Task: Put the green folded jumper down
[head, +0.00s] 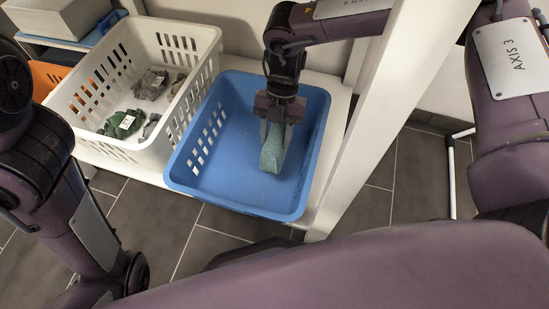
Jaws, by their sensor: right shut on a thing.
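The green folded jumper (271,151) is held by my right gripper (275,140), which is shut on it and points down. The jumper hangs narrow and upright inside the blue basket (240,205), right of its middle. Its lower end is close to the basket floor; I cannot tell whether it touches. The rest of the blue basket looks empty. My left arm comes in at the left edge, and its gripper is not in view.
A white slatted basket (190,100) stands left of the blue one, holding a green garment (121,124) and several grey ones. Both stand on a white shelf (330,150). A white post (395,110) rises close to the right. An orange container (48,77) is at far left.

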